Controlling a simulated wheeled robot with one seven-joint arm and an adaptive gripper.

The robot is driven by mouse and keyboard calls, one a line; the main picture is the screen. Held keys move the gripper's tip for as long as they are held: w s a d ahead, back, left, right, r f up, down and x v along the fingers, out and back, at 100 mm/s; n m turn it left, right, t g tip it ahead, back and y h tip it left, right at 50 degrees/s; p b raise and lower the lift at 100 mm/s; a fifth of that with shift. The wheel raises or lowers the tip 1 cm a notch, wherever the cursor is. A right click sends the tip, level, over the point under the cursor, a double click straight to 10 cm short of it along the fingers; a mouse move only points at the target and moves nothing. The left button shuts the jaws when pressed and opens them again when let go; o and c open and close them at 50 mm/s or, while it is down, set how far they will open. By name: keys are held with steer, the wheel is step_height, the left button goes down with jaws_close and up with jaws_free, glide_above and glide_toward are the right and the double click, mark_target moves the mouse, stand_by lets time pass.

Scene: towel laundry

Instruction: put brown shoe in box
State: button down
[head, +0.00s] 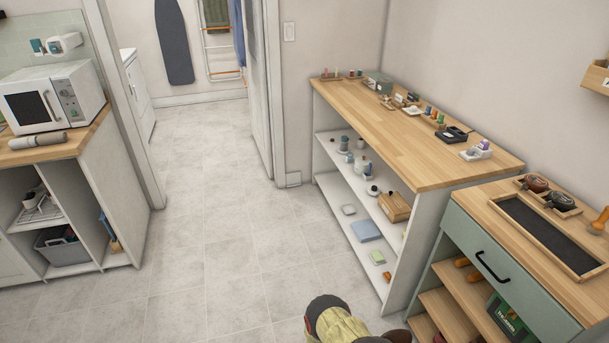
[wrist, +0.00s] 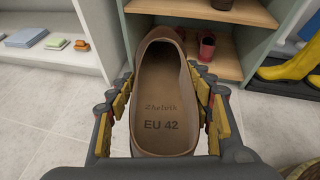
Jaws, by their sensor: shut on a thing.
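The brown shoe (wrist: 165,100) fills the middle of the wrist view, its opening towards the camera and "EU 42" printed on the insole. My gripper (wrist: 165,85) is shut on it, with yellow-padded fingers on both sides of the shoe. In the head view a brown piece, likely the shoe (head: 398,337), shows at the bottom edge beside my arm; most of it is cut off. A small brown box (head: 395,207) sits on the white shelf unit. A dark green box (head: 508,318) stands in the green cabinet. I cannot tell which box is the task's.
The green cabinet (head: 500,273) has open wooden shelves; dark red shoes (wrist: 207,45) stand on one. Yellow boots (wrist: 290,65) stand on a dark tray at right. A woven rim (wrist: 302,172) shows at the lower right. The tiled floor (head: 210,270) is clear at left.

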steer(key=w+a+r+n+t+y+p, duration=0.1)
steer(key=w+a+r+n+t+y, duration=0.15)
steer(key=r, duration=0.55)
steer(key=w+a+r+n+t+y+p, duration=0.1)
steer(key=w+a+r+n+t, duration=0.15)
steer(key=r, duration=0.55)
steer(key=w+a+r+n+t+y+p, duration=0.1)
steer(key=w+a+r+n+y, duration=0.15)
steer(key=r, duration=0.55)
step_height(320, 180, up, 39)
steer(key=w+a+n+t+y+p, duration=0.1)
steer(key=y+p, duration=0.1)
steer(key=p, duration=0.2)
steer(key=shift+w+a, duration=0.15)
steer(key=shift+n, duration=0.25)
